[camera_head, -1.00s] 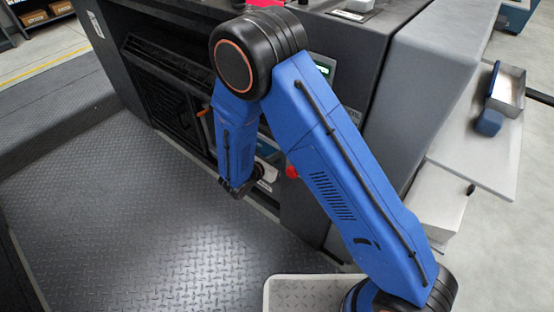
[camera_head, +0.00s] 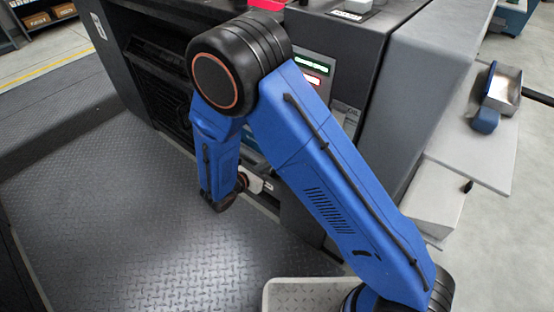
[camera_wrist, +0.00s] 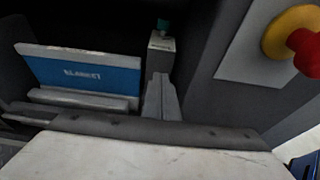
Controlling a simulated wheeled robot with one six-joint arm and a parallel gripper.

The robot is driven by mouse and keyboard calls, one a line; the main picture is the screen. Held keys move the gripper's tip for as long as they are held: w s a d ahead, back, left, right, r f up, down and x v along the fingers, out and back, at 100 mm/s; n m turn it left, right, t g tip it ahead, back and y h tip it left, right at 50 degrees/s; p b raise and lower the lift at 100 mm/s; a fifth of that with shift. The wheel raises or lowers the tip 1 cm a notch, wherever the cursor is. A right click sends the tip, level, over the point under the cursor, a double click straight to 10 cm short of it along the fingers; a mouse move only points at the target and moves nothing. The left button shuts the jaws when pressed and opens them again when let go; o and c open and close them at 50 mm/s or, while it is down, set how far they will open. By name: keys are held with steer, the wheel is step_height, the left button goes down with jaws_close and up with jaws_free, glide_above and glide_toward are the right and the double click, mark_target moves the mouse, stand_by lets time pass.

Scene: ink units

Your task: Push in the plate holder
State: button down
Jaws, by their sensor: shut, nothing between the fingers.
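My gripper's narrow grey fingers (camera_wrist: 161,98) are together and empty in the wrist view, pointing into the dark opening of the machine. A blue panel (camera_wrist: 84,75) with a pale top edge and white lettering like "BLANKET" stands to their left. A light grey ledge (camera_wrist: 82,99) runs along its foot. A small grey block (camera_wrist: 160,55) with a teal knob lies beyond the fingertips. I cannot tell which part is the plate holder, or whether the fingers touch anything. In the head view my blue arm hides most of the opening, and the fingers are not clear.
A red emergency button (camera_wrist: 306,52) on a yellow base sits on a grey panel at the right. The dark machine (camera_head: 350,60) fills the centre back. The tread-plate floor (camera_head: 110,220) at left is clear. A pale side table (camera_head: 465,150) stands at right.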

steer(key=s+a, duration=0.2)
steer(key=a, duration=0.3)
steer(key=r+x, duration=0.1)
steer(key=x, duration=1.2)
steer(key=shift+w+d, duration=0.2)
steer(key=shift+d, duration=0.05)
steer(key=shift+w+d+f, duration=0.1)
steer(key=shift+w, duration=0.05)
steer(key=w+d, duration=0.2)
steer(key=w, duration=0.1)
steer(key=shift+w+d, duration=0.25)
steer(key=shift+d, duration=0.05)
